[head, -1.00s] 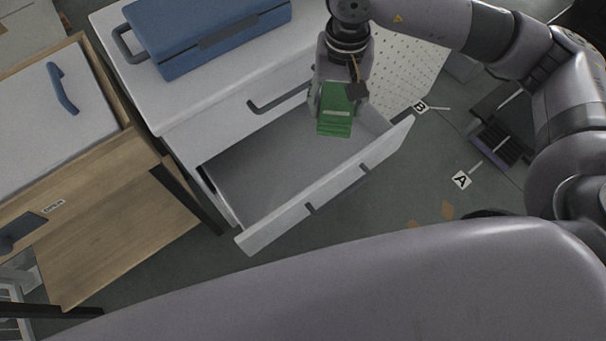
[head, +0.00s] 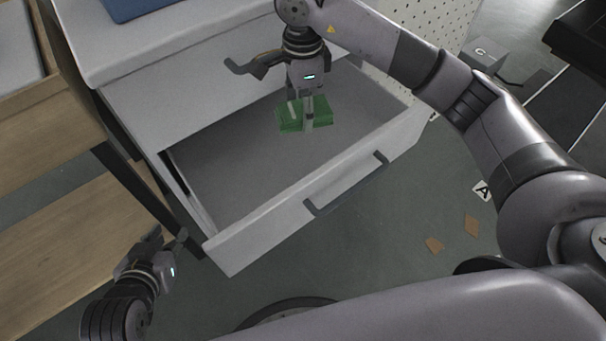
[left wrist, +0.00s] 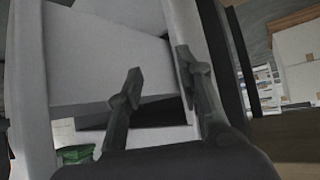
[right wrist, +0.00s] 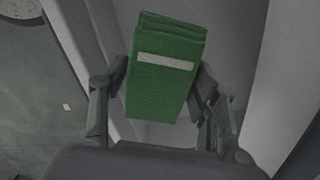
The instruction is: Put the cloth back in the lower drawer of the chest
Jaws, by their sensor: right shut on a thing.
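The green folded cloth (head: 290,116) with a pale stripe is between the fingers of my right gripper (head: 308,120), which is shut on it. It hangs over the open lower drawer (head: 230,170), within its walls; I cannot tell whether it touches the drawer floor. In the right wrist view the cloth (right wrist: 165,85) sits between the two fingers. My left gripper (head: 168,242) is open and empty, low beside the drawer's front left corner. Its fingers stand apart in the left wrist view (left wrist: 160,92), where a bit of green (left wrist: 75,155) shows at lower left.
The white chest (head: 190,95) has a dark upper handle (head: 255,64), partly behind my right arm. A blue case (head: 135,8) lies on top. A wooden shelf unit (head: 60,210) stands at the left. The drawer front has a dark handle (head: 350,187).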

